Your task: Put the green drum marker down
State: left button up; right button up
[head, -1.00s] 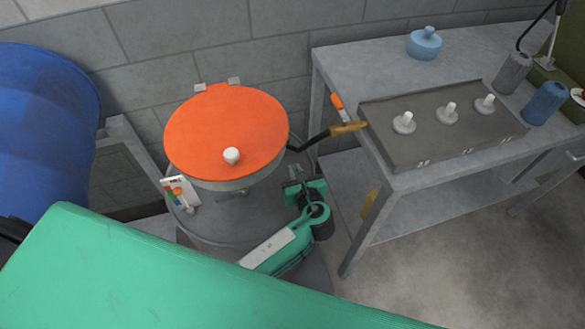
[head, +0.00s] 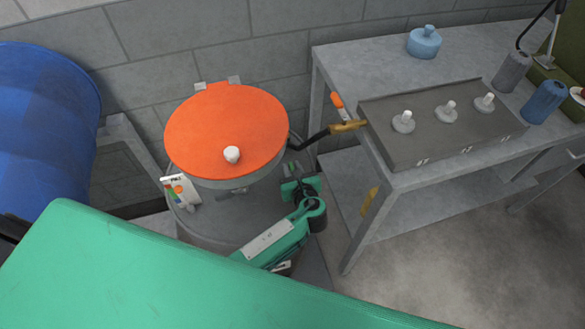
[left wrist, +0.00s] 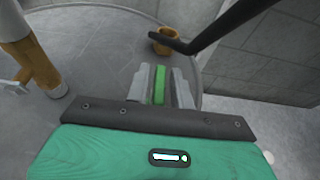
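The green drum marker (left wrist: 159,84) is a narrow bright green strip between the two grey fingers of my left gripper (left wrist: 161,88) in the left wrist view. The fingers look closed on its sides. In the head view the marker is a tiny green patch (head: 291,167) at the tip of my left gripper (head: 292,172), just right of the orange round lid (head: 226,128). The gripper is above or at the grey drum top (head: 222,212); whether the marker touches it I cannot tell. My right gripper does not show.
A white card (head: 175,188) with coloured pieces stands left on the drum top. A black hose with a brass end (head: 347,126) reaches beside the gripper. A metal bench (head: 340,62) with a knobbed grey box (head: 440,130) stands right, and a blue drum (head: 45,125) left.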

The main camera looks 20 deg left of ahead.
pick_arm(q)
jog(key=shift+o, duration=0.4)
jog(key=shift+r, duration=0.1)
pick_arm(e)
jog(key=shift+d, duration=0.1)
pick_arm(q)
jog(key=v, duration=1.2)
jog(key=shift+b, duration=0.4)
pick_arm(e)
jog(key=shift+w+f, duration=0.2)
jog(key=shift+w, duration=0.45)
pick_arm(q)
jog(key=shift+r, duration=0.15)
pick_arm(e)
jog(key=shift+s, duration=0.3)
